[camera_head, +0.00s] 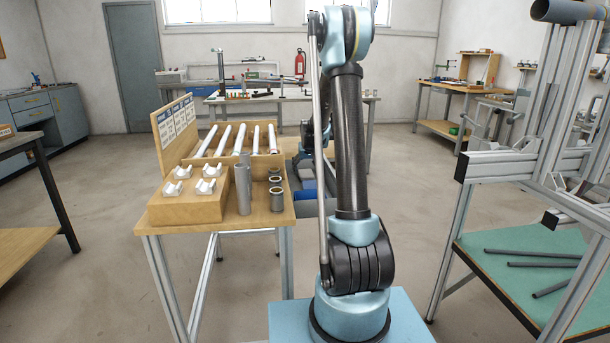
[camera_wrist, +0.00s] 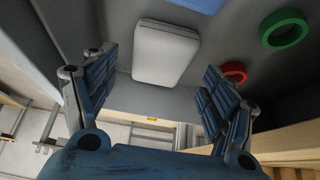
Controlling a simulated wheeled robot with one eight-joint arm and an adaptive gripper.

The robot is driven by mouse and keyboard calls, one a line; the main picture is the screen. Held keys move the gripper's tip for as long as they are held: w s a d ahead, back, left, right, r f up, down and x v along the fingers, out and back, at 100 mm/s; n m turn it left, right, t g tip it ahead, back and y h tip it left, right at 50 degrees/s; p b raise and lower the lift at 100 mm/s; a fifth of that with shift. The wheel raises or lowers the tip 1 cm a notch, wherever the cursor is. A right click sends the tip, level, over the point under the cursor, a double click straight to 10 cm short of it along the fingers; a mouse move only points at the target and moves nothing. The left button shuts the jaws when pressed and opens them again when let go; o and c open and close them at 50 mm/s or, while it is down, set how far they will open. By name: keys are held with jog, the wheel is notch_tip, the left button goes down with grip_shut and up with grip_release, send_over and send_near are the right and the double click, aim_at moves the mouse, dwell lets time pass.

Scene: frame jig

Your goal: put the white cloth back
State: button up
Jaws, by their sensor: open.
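A pale, folded pad with rounded corners, which looks like the white cloth (camera_wrist: 166,53), lies flat on a dark grey surface in the wrist view. My gripper (camera_wrist: 160,70) is open, with its two blue ridged fingers spread wide on either side of the pad in the picture. Nothing is held between the fingers, and I see no contact with the pad. How high the fingers are above it is hard to tell. In the head view my arm hides the gripper, and I cannot make out the cloth there.
A green ring (camera_wrist: 284,28) and a red ring (camera_wrist: 233,72) lie right of the pad. The wooden bench (camera_head: 158,222) at left bears white rods (camera_head: 229,139), white cradles (camera_head: 172,188) and grey tubes (camera_head: 243,188). A metal frame stand (camera_head: 475,170) is at right. Open floor lies between.

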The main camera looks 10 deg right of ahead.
jog(key=s+r+g, duration=0.1)
jog(key=s+r, duration=0.5)
jog(key=s, duration=0.3)
jog(key=s+r, duration=0.5)
jog(key=s, duration=0.4)
jog(key=s+f+g, duration=0.1)
jog(key=s+f, duration=0.2)
jog(key=s, duration=0.9)
jog(key=s+f+g, duration=0.1)
jog(key=s+f, duration=0.2)
jog(key=s, duration=0.9)
jog(key=s+f, duration=0.3)
jog(key=s, duration=0.9)
jog(key=shift+s+f+g, duration=0.2)
jog(key=shift+g, duration=0.2)
jog(key=shift+a, duration=0.1)
jog(key=shift+c, duration=0.6)
